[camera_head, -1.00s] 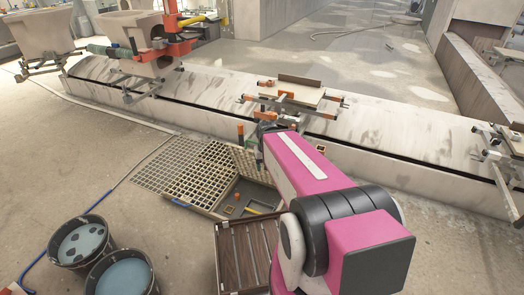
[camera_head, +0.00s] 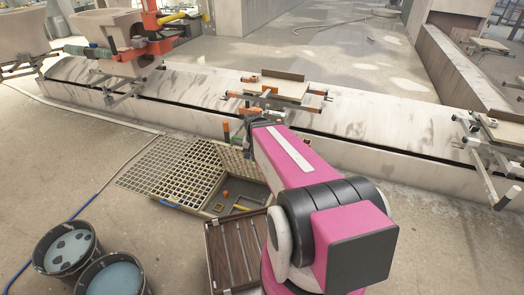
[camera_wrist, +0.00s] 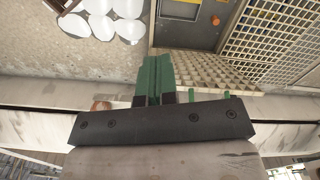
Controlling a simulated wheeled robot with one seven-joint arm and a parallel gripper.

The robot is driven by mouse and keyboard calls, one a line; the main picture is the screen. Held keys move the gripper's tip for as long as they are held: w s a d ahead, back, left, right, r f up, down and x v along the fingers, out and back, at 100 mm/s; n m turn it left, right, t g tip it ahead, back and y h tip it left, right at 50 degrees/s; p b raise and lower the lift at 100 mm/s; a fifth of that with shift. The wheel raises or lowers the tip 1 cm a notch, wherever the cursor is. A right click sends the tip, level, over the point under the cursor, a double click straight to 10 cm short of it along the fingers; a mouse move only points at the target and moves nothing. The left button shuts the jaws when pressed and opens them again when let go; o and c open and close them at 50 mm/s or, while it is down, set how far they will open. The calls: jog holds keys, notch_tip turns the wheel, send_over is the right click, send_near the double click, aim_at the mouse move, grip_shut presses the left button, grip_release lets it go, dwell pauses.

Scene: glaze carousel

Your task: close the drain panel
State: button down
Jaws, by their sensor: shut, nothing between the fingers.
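The drain panel appears to be the beige lattice grating (camera_head: 188,178) with a blue handle at its front edge, beside an open pit (camera_head: 240,192). A beige ribbed piece (camera_head: 236,162) slopes along the pit's far edge; I cannot tell whether it belongs to the panel. In the wrist view, the lattice (camera_wrist: 275,40) is at upper right and the pit (camera_wrist: 185,12) at top centre. My gripper's green fingers (camera_wrist: 155,62) are shut and empty, overlapping the ribbed piece's end in the picture; contact is unclear. In the head view, my arm partly hides the gripper.
Two buckets (camera_head: 66,248) stand at lower left. A dark slatted panel (camera_head: 232,250) lies in front of the pit, beside my arm. A long pale curb (camera_head: 370,130) with a clamped board (camera_head: 275,90) runs behind. Open floor (camera_head: 90,180) is at left.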

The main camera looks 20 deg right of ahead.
jog(key=w+d+f+m+g+y, duration=0.1)
jog(key=w+d+f+m, duration=0.2)
jog(key=w+d+m, duration=0.6)
jog(key=w+d+f+m+g, duration=0.15)
jog(key=w+d+m, duration=0.35)
jog(key=w+m, duration=0.7)
jog(key=shift+t, duration=0.35)
jog(key=x, duration=1)
jog(key=shift+s+a+f, duration=0.25)
jog(key=shift+a+f, duration=0.05)
jog(key=shift+a, duration=0.05)
